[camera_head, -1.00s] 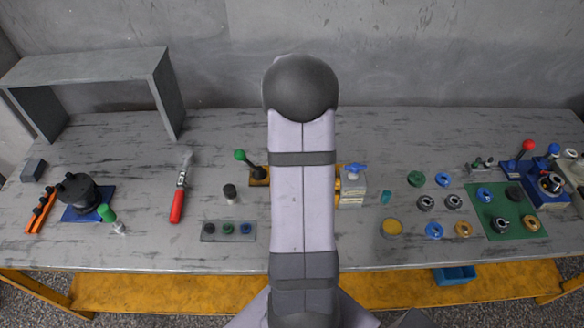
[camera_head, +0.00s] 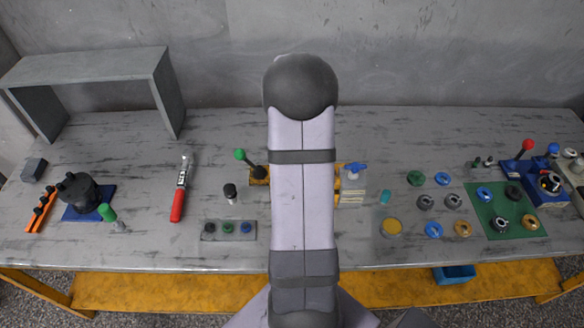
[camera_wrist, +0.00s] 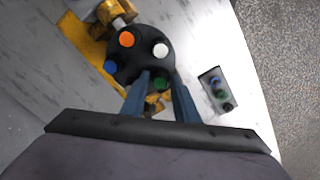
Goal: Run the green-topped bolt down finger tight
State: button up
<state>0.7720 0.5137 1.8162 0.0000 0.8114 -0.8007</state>
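The green-topped bolt (camera_wrist: 159,82) is in the wrist view, at the near edge of a round black motor body (camera_wrist: 140,57). Orange (camera_wrist: 127,39), white (camera_wrist: 161,50) and blue (camera_wrist: 111,67) tops sit around the same face. My gripper (camera_wrist: 162,76) has its two blue-grey fingers apart, one on each side of the green top. A gap shows between the top and the right finger. The bolt's shank is hidden, so how far it is seated cannot be told. In the head view my arm covers the motor and gripper.
A yellow fixture (camera_wrist: 88,40) carries the motor. A grey button tray (camera_wrist: 215,90) lies to the right in the wrist view. In the head view a green-knobbed lever (camera_head: 240,155) and a blue-handled valve (camera_head: 356,168) flank my arm. Loose rings lie to the right.

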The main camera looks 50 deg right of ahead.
jog(key=c, duration=0.6)
jog(key=shift+m+p, duration=0.45)
jog(key=shift+m, duration=1.65)
jog(key=shift+m, duration=0.9)
jog(key=shift+m+p, duration=0.45)
jog(key=shift+m, duration=0.65)
jog(key=shift+m+p, duration=0.4)
jog(key=shift+m, duration=1.3)
